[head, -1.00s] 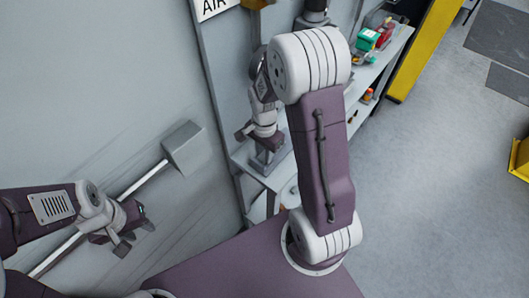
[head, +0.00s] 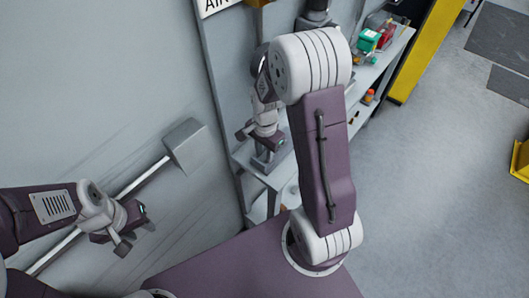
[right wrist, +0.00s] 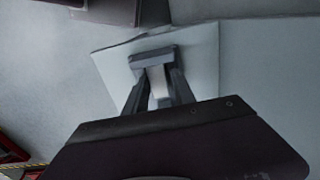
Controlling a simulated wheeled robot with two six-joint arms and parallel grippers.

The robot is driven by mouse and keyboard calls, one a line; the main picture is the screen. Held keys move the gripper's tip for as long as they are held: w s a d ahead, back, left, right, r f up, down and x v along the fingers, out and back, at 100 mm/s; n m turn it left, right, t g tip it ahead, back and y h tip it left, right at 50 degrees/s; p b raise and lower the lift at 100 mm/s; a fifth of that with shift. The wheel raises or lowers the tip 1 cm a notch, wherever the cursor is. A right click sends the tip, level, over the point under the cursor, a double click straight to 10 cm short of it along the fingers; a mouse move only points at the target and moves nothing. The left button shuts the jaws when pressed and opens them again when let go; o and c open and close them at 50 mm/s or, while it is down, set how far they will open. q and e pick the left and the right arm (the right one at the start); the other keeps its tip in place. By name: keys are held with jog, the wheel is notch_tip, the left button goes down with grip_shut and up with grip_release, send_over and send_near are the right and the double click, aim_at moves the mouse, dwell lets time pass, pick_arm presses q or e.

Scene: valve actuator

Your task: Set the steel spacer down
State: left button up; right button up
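My right gripper (head: 264,143) is at the left end of the grey shelf, low over its surface, fingers pointing down. In the right wrist view its two dark fingers (right wrist: 158,90) lean inward around a grey steel piece (right wrist: 152,57), which I take to be the steel spacer. The fingers appear shut on it, with a pale plate behind. In the head view the grey piece (head: 269,159) shows at the fingertips, close to the shelf; I cannot tell if it touches. My left gripper (head: 128,236) hangs by the wall, its fingers apart and empty.
The shelf (head: 284,172) runs along the wall, with green and red items (head: 372,38) and a small orange-capped bottle (head: 367,97) farther along. A grey box on a rod (head: 186,146) stands on the wall near my left gripper. A yellow post (head: 425,50) stands right of the shelf.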

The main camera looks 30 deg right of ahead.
aim_at(265, 156)
jog(key=shift+s+a+f+g, duration=0.1)
jog(key=shift+s+f+g, duration=0.2)
jog(key=shift+s+f, duration=0.25)
jog(key=shift+r, duration=0.25)
jog(key=r, duration=0.1)
jog(key=r+p, duration=0.1)
jog(key=r, duration=0.1)
jog(key=w+r, duration=0.1)
jog(key=r, duration=0.1)
jog(key=shift+d+r, duration=0.1)
jog(key=shift+d, duration=0.2)
notch_tip(265, 156, up, 7)
jog(key=s+a+f+n+t, duration=0.1)
jog(key=s+a+f+n, duration=0.4)
jog(key=n, duration=0.8)
jog(key=s+p, duration=0.1)
jog(key=s, duration=0.2)
jog(key=shift+s+f, duration=0.3)
jog(key=shift+f, duration=0.1)
